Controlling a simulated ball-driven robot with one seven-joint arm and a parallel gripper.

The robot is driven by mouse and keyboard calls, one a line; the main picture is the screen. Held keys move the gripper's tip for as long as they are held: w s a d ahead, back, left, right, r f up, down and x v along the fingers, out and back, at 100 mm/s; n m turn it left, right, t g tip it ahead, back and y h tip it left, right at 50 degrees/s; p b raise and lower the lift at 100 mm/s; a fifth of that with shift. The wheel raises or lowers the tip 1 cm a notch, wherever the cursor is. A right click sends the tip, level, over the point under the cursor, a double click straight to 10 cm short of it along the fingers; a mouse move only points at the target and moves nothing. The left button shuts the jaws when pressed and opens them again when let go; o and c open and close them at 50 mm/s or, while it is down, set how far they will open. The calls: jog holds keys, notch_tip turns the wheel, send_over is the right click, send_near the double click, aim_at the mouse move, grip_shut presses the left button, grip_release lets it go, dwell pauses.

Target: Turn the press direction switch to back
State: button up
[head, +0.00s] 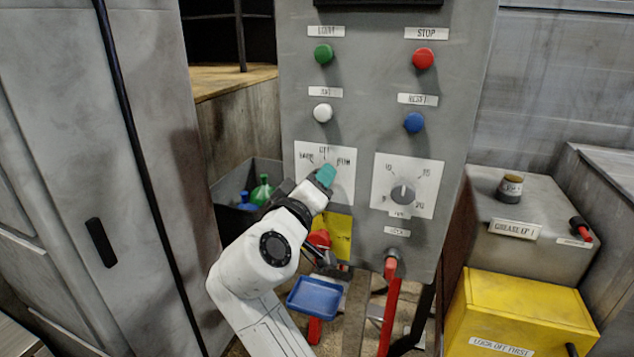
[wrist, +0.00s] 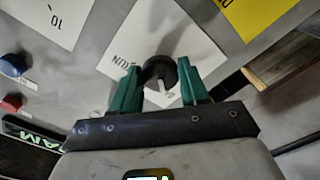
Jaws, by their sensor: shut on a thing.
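The press direction switch is a dark round knob (wrist: 160,72) on a white label plate (head: 310,165) on the grey panel. The plate has small words along its top; "RUN" reads in the wrist view, and the others are hard to read. My gripper (head: 326,175) is at the plate in the head view, its teal fingers covering the knob there. In the wrist view my gripper (wrist: 160,84) has a finger on each side of the knob and is shut on it. A pale line on the knob points down in that view; which word it meets I cannot tell.
A grey dial (head: 402,194) is right of the switch. Above are green (head: 324,54), red (head: 423,58), white (head: 322,112) and blue (head: 414,122) buttons. A yellow tag (head: 338,236) and red lever (head: 389,305) are below. A yellow box (head: 520,315) stands at right.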

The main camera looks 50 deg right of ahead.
jog(key=o, duration=1)
jog(key=shift+o, duration=0.2)
jog(key=shift+a, duration=0.1)
jog(key=b+v, duration=0.2)
jog(key=v, duration=0.8)
jog(key=shift+a+b, duration=0.35)
jog(key=shift+b, duration=0.05)
jog(key=shift+s, duration=0.1)
jog(key=s+d+f+n+y, duration=0.15)
jog(key=f+y, duration=0.25)
jog(key=f, duration=0.8)
jog(key=s+d+f+n+y, duration=0.1)
jog(key=s+d+f+y, duration=0.2)
jog(key=f, duration=0.9)
jog(key=s+a+f+g+y, duration=0.2)
jog(key=s+a+f+y, duration=0.2)
jog(key=s+f, duration=0.4)
jog(key=s+a+f+g+y, duration=0.3)
jog(key=s+a+f+y, duration=0.2)
jog(key=s+f, duration=0.4)
jog(key=shift+s+f+n+y, duration=0.3)
jog(key=shift+s+n+y, duration=0.1)
jog(key=shift+s, duration=0.25)
